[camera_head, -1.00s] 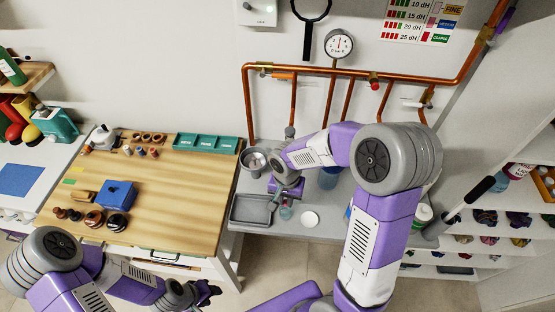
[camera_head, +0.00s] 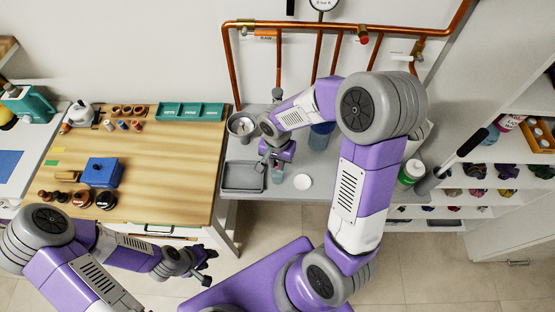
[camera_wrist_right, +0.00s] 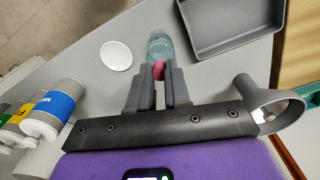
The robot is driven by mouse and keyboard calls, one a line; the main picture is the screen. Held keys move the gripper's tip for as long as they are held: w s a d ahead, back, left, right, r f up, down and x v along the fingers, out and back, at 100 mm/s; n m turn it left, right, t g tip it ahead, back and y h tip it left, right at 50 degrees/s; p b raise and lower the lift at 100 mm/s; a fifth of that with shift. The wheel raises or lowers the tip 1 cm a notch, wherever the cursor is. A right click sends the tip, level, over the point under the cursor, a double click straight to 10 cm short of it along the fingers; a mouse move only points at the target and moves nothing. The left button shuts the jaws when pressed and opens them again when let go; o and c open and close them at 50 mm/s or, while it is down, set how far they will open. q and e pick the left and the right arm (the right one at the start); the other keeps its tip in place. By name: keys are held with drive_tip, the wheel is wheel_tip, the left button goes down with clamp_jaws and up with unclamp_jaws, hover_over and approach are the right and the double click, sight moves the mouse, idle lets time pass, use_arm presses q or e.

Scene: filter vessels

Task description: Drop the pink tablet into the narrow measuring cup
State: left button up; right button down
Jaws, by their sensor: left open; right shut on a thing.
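The pink tablet (camera_wrist_right: 158,70) is pinched between the fingertips of my right gripper (camera_wrist_right: 158,82) in the right wrist view. A small clear bluish cup (camera_wrist_right: 160,44), apparently the narrow measuring cup, stands just beyond the fingertips, and the tablet overlaps its near edge in the picture. I cannot tell whether the tablet is above the opening. In the head view my right gripper (camera_head: 272,158) is over the grey counter, with the cup (camera_head: 277,176) just below it. My left gripper (camera_head: 203,268) is open and empty, in front of the wooden table.
A grey tray (camera_head: 243,189) and a white disc (camera_head: 302,182) lie on either side of the cup. A metal vessel (camera_head: 241,125) stands behind the tray. Bottles (camera_wrist_right: 52,108) stand at the left in the wrist view. Copper pipes (camera_head: 340,28) run along the wall.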

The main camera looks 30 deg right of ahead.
drive_tip(key=shift+f, duration=0.35)
drive_tip(key=c, duration=1)
unclamp_jaws()
wheel_tip(320, 180, up, 8)
drive_tip(key=shift+a+f+p, duration=0.1)
drive_tip(key=shift+f+p, duration=0.05)
drive_tip(key=shift+p, duration=0.35)
